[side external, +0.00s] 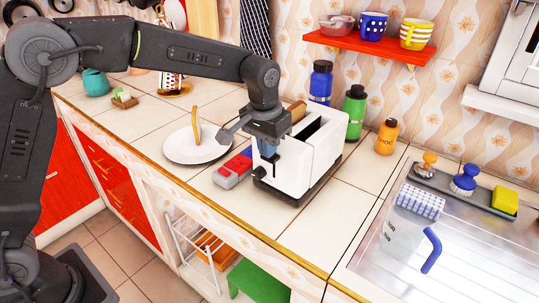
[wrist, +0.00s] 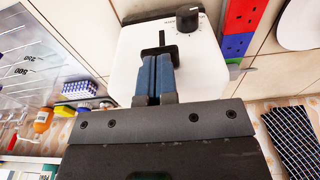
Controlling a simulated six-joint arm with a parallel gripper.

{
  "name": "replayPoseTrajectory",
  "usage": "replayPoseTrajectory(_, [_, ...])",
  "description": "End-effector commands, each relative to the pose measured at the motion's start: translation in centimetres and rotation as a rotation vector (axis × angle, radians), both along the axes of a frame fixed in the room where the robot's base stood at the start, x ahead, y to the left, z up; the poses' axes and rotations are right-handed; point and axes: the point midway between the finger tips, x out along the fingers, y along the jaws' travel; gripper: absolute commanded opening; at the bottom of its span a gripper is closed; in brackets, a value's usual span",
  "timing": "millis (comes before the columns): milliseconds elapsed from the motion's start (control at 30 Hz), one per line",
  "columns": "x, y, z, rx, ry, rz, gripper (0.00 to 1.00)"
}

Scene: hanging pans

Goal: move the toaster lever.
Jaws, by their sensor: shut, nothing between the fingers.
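The white toaster (side external: 318,155) stands on the counter with a slice of bread (side external: 297,111) showing in one slot. In the wrist view, its white end face (wrist: 135,60) fills the top middle. The black lever (wrist: 160,47) shows on that face just beyond my fingertips, with a round black knob (wrist: 188,19) near it. My gripper (wrist: 157,60) is shut and empty, its blue fingers together and pointing at the lever. In the side view my gripper (side external: 268,153) is close against the toaster's end and hides the lever. Whether the fingertips touch the lever cannot be told.
The counter in front of the toaster is clear.

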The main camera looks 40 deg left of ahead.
Motion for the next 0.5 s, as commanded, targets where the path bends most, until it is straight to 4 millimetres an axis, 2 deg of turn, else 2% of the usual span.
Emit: replayPoseTrajectory(500, [-0.1,0.0,-5.4,0.001,0.004,0.000,0.00])
